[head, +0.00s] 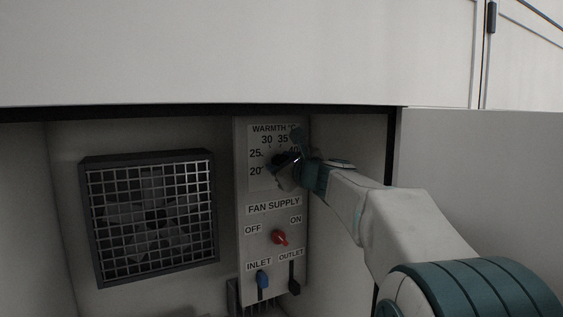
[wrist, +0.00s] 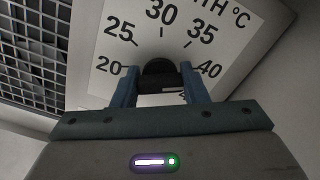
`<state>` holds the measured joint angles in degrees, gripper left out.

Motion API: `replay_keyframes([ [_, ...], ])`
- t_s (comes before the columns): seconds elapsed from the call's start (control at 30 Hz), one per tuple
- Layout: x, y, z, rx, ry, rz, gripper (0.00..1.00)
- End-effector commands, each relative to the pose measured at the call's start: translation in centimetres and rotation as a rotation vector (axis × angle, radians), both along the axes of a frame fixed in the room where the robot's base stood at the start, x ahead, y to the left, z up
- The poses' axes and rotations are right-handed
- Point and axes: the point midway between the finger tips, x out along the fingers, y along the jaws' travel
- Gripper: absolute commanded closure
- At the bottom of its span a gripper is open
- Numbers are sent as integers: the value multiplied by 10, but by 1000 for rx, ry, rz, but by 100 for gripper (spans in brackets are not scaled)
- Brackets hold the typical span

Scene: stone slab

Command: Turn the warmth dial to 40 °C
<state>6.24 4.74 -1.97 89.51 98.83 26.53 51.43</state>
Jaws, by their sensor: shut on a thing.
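The warmth dial (wrist: 158,70) is a black knob on a white scale plate (wrist: 96,81) marked 20, 25, 30, 35 and 40 under "°C". In the wrist view my gripper (wrist: 159,82) has its two blue fingers on either side of the dial, shut on it. The fingers lie near the 20 and 40 marks. In the head view my gripper (head: 287,168) reaches the dial from the right and covers most of it. I cannot tell which mark the dial points to.
Below the dial is a red fan supply switch (head: 279,237), then a blue inlet lever (head: 262,278) and a dark outlet lever (head: 294,278). A fan behind a grille (head: 150,215) is to the left. The recess has a low top edge (head: 200,110) and a right side wall.

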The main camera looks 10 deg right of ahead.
Motion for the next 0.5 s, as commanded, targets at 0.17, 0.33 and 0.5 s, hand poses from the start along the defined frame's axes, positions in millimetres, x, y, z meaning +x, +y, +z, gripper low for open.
replay_keyframes([
  [0.17, 0, 0, -2, 69, 26, 0, 83],
  [0.33, 0, 0, -2, 104, 38, 0, 83],
  [0.5, 0, 0, -2, 115, 41, 0, 83],
])
